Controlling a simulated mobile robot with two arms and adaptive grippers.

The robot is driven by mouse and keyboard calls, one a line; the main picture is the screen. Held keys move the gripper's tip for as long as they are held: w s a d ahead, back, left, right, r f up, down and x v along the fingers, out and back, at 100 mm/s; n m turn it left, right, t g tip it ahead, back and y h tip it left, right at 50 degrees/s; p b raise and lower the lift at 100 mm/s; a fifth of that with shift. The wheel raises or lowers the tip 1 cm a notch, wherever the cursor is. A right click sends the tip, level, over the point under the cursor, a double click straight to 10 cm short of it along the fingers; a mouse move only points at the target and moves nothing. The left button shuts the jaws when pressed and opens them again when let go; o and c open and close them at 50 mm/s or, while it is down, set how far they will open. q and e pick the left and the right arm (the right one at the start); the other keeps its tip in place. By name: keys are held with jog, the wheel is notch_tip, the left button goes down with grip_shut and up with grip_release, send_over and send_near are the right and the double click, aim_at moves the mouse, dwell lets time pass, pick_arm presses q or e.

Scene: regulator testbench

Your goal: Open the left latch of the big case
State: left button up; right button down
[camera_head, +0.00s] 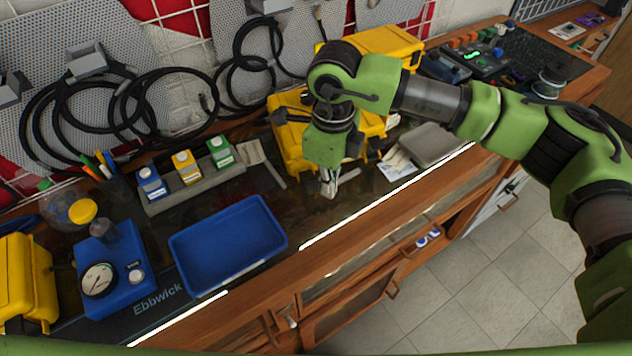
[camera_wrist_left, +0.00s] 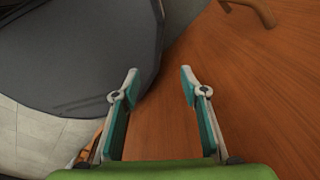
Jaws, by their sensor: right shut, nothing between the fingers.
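A yellow case (camera_head: 286,152) stands on the bench at the centre of the head view, partly hidden behind my right arm. More yellow cases show behind it (camera_head: 395,41) and at the far left edge (camera_head: 22,285); I cannot tell by size alone which is the big one. My right gripper (camera_head: 329,190) points down in front of the central case, shut and empty. I cannot tell whether it touches the case. The case's latches are not clearly made out. My left gripper (camera_wrist_left: 160,84) shows only in the left wrist view, open and empty above a brown wooden surface.
A blue tray (camera_head: 228,238) and a blue gauge unit (camera_head: 115,270) stand left of my right gripper. A grey block (camera_head: 190,190) holds small coloured bottles. A grey box (camera_head: 432,145) lies right of the case. Black cables (camera_head: 150,100) hang at the back.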

notch_tip(320, 180, up, 6)
jog(key=p, duration=0.1)
jog(key=shift+p, duration=0.4)
dwell(0.5)
